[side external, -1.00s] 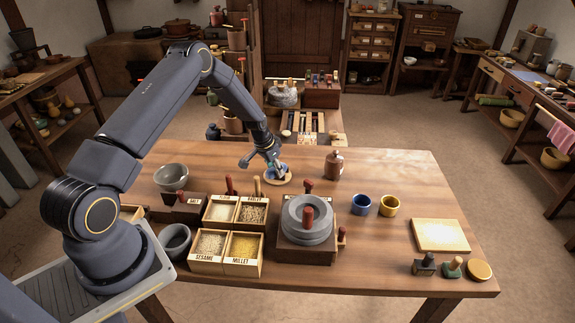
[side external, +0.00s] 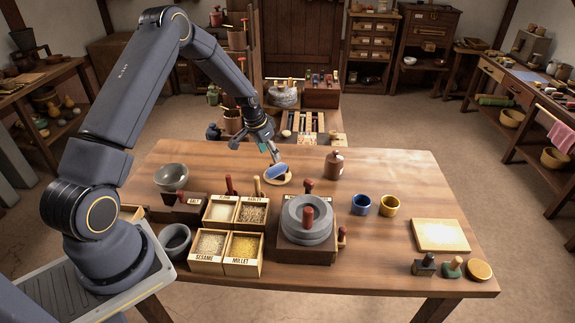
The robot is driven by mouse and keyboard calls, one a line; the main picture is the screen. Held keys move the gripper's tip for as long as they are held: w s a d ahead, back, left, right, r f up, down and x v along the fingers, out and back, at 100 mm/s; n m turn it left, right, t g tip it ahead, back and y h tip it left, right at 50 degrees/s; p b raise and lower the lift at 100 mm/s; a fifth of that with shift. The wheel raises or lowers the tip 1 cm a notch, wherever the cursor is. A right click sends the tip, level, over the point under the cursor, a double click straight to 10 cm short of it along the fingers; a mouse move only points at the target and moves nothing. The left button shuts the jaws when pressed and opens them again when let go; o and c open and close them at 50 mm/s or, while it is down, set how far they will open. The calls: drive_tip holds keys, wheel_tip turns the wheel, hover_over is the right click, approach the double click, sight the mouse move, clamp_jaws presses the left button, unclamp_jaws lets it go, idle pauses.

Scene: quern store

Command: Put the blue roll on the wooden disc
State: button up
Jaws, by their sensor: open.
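The blue roll (side external: 276,170) lies on the small round wooden disc (side external: 287,181) near the back of the table. The disc's pale rim shows around the roll. My gripper (side external: 265,153) is open and above the roll, a little to its left and back. Its fingers hold nothing and look apart from the roll, though one fingertip is close to it in the picture.
The quern (side external: 307,220) stands mid-table, with labelled grain boxes (side external: 226,237) to its left. A brown jug (side external: 334,164) is right of the disc. Blue (side external: 361,205) and yellow (side external: 389,206) cups stand farther right. A grey bowl (side external: 171,176) is at left.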

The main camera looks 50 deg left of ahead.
drive_tip(key=s+d+r, duration=0.4)
drive_tip(key=d+r, duration=0.1)
drive_tip(key=r, duration=0.6)
drive_tip(key=s+d+r, duration=0.4)
drive_tip(key=d+r, duration=0.2)
drive_tip(key=r, duration=0.4)
drive_tip(key=s+d+r, duration=0.2)
drive_tip(key=s+d, duration=0.1)
drive_tip(key=s, duration=0.4)
drive_tip(key=s+d+r+t, duration=0.1)
drive_tip(key=s+d+r, duration=0.1)
drive_tip(key=s, duration=0.5)
drive_tip(key=s+d+r+t, duration=0.1)
drive_tip(key=s+d+r, duration=0.2)
drive_tip(key=s, duration=0.3)
drive_tip(key=shift+s+d, duration=0.4)
drive_tip(key=shift+d, duration=0.2)
